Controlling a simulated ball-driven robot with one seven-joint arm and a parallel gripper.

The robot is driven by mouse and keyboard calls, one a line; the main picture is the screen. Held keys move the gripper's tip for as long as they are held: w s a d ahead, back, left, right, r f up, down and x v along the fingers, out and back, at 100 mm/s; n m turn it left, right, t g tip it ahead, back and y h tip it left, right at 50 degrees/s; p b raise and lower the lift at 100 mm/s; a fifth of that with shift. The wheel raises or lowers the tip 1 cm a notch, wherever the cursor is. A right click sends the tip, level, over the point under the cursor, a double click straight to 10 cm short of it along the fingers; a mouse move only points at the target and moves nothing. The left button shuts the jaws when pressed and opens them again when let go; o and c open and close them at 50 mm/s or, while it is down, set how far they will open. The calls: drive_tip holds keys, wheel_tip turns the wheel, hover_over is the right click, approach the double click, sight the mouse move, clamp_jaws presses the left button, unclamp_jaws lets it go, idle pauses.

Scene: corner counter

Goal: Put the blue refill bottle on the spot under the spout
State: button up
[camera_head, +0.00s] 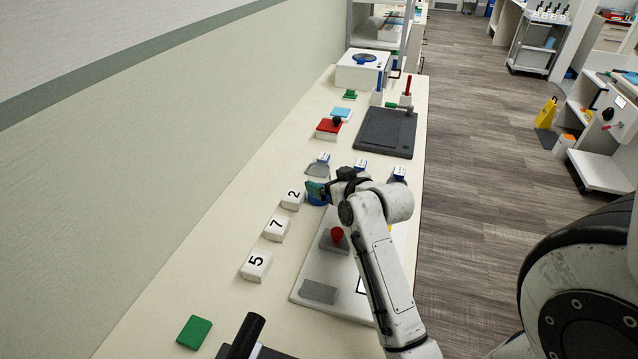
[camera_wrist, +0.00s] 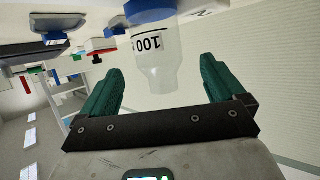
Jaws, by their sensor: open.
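A bottle (camera_wrist: 158,68) with a clear, frosted body, a blue end and a black "100" mark shows in the wrist view, which looks upside down. It is between the two green fingers of my gripper (camera_wrist: 160,80), with a visible gap on both sides. The gripper is open. In the head view, my gripper (camera_head: 320,191) is low over the counter near the block marked 2, and its fingers and wrist hide most of the bottle. A white board (camera_head: 300,293) with a red knob (camera_head: 337,235) lies partly behind my arm. I cannot make out the spout for certain.
White blocks marked 2 (camera_head: 292,199), 7 (camera_head: 277,228) and 5 (camera_head: 256,266) line the wall side. Small blue-and-white labelled pieces (camera_head: 361,165) stand beyond my gripper. A dark grey pad (camera_head: 386,132) lies farther back. The counter between the 5 block and the green pad (camera_head: 194,332) is clear.

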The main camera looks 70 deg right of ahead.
sight(323, 177)
drive_tip(key=shift+p+x, duration=0.6)
drive_tip(key=shift+x, duration=2.3)
drive_tip(key=shift+r, duration=0.1)
drive_tip(key=c, duration=1.2)
drive_tip(key=shift+r, duration=0.1)
